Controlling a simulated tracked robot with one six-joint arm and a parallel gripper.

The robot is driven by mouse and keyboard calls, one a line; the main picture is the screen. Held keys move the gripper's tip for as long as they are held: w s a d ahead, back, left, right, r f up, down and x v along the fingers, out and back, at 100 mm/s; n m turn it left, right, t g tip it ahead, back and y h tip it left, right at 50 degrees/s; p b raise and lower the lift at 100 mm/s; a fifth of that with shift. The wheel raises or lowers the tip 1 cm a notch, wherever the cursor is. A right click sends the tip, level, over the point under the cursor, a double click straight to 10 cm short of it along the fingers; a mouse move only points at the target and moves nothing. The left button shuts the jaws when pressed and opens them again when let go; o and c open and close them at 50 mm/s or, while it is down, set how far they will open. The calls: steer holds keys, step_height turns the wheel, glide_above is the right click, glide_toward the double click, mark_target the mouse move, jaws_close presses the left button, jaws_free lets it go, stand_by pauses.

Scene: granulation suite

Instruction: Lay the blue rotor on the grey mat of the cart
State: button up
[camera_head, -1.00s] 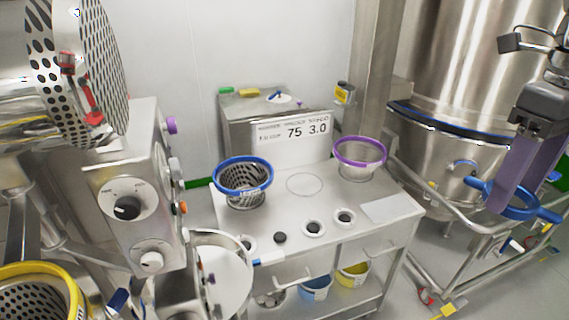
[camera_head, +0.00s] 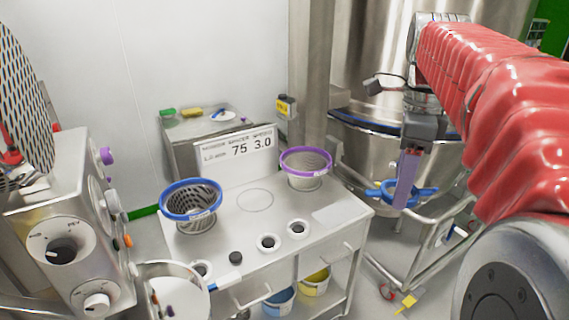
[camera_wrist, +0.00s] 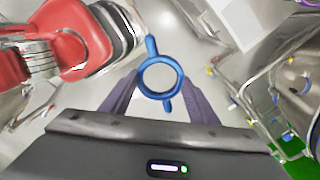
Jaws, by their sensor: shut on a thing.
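The blue rotor (camera_head: 424,193), a ring with short arms, is in my gripper (camera_head: 404,194). In the wrist view the rotor (camera_wrist: 151,47) sits between the two purple fingers of my gripper (camera_wrist: 160,88), which are shut on it. It is held in the air to the right of the steel cart (camera_head: 231,238), in front of the large steel vessel. The grey mat (camera_head: 334,215) is a pale rectangle at the right end of the cart's top. It looks bare, and the rotor is apart from it. My fingers hide the middle of the rotor in the head view.
A blue-rimmed basket (camera_head: 191,200) and a purple-rimmed basket (camera_head: 306,163) stand on the cart top. A sign (camera_head: 238,147) stands behind. The steel vessel (camera_head: 360,140) and its tubular frame (camera_head: 420,255) are at right.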

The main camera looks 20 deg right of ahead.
steer(key=w+a+f+n, duration=0.4)
steer(key=w+f+n, duration=0.3)
steer(key=f, duration=0.1)
steer(key=w+a+f+n, duration=0.4)
steer(key=w+f+n, duration=0.3)
steer(key=f, duration=0.1)
steer(key=w+a+f+n, duration=0.3)
steer(key=a+f+n, duration=0.3)
steer(key=f, duration=0.1)
steer(key=w+a+f+n, duration=0.3)
steer(key=a+f+n, duration=0.2)
steer(key=f, duration=0.3)
steer(key=shift+a+f+n, duration=0.2)
steer(key=shift+a+n, duration=0.15)
steer(key=shift+n, duration=0.05)
